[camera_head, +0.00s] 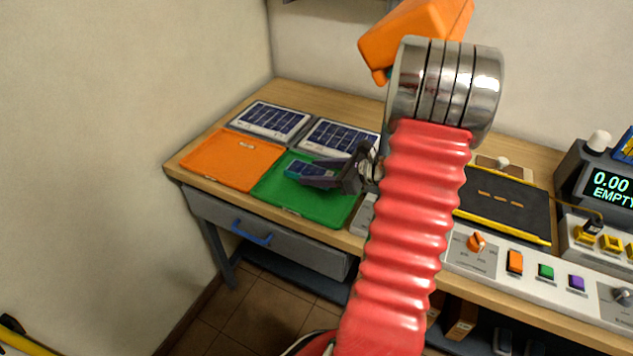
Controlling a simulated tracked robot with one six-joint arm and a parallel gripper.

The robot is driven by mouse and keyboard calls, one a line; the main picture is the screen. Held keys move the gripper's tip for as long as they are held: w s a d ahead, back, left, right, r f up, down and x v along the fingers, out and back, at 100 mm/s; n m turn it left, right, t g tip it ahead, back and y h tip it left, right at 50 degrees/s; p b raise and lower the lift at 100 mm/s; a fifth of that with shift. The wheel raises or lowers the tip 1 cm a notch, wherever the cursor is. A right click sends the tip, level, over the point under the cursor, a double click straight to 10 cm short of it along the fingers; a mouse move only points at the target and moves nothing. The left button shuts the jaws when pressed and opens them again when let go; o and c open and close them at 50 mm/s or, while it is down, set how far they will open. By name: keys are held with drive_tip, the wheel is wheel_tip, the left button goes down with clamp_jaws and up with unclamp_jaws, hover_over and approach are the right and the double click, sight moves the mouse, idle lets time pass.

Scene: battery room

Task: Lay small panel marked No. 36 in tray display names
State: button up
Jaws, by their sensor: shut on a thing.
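A small dark-blue solar panel (299,168) is at the tips of my gripper (318,176), over the green tray (330,212). The gripper is shut on the panel's right part. Whether the panel touches the tray I cannot tell, and no number is readable on it. The orange tray (228,160) lies empty to the left of the green one. A display (611,188) at the right edge reads "0.00" and "EMPTY" and is cut off by the picture's edge.
Two larger solar panels, one at the back left (270,120) and one beside it (338,138), lie behind the trays. A black mat with yellow edges (505,205) and a control strip (545,268) are on the right. A drawer with a blue handle (251,232) is below.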

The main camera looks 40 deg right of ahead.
sight(316, 189)
drive_tip(key=shift+f, duration=1.85)
drive_tip(key=o, duration=1.3)
drive_tip(key=shift+f, duration=0.1)
drive_tip(key=shift+c, duration=0.2)
drive_tip(key=v, duration=1.2)
drive_tip(key=shift+a, duration=0.1)
